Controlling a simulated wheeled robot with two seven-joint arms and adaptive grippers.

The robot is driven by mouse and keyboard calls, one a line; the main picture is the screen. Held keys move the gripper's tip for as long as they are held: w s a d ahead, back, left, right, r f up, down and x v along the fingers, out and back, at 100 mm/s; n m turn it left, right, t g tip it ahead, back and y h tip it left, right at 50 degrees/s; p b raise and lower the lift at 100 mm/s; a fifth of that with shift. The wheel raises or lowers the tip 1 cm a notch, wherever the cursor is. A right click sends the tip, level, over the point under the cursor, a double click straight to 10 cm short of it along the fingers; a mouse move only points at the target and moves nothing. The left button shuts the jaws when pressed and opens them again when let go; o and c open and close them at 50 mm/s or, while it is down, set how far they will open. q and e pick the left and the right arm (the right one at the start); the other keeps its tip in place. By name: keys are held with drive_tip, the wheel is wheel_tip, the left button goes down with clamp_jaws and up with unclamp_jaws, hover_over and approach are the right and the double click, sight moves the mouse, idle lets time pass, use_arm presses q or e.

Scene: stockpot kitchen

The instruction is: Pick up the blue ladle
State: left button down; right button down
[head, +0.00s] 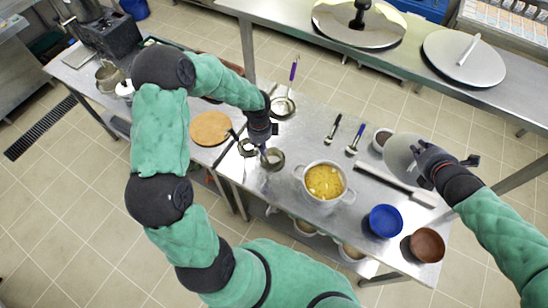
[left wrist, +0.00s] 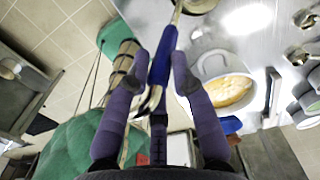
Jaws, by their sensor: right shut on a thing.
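Two metal ladle bowls show just below my left gripper (head: 264,138) in the head view, one at left (head: 247,148) and one at right (head: 272,159). Their handles are largely hidden by my gripper. In the left wrist view a blue ladle handle (left wrist: 160,68) runs between the fingertips of my left gripper (left wrist: 160,62). The fingers are apart, one on each side of the handle. Whether they touch it is unclear. My right gripper (head: 434,165) is shut on a round grey lid (head: 402,154) at the right of the table.
A pot of yellow food (head: 325,182) stands right of my left gripper. A purple-handled ladle (head: 283,106) lies behind it. A round board (head: 210,128) lies left. A blue bowl (head: 385,221), a brown bowl (head: 427,245) and a long flat tool (head: 395,184) occupy the right.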

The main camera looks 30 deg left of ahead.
use_arm(q)
wheel_tip(320, 180, up, 10)
drive_tip(key=shift+r, duration=0.1)
use_arm(e)
drive_tip(key=shift+f, duration=0.15)
idle(0.5)
use_arm(q)
drive_tip(key=shift+d, duration=0.1)
use_arm(e)
drive_tip(key=shift+d, duration=0.1)
idle(0.4)
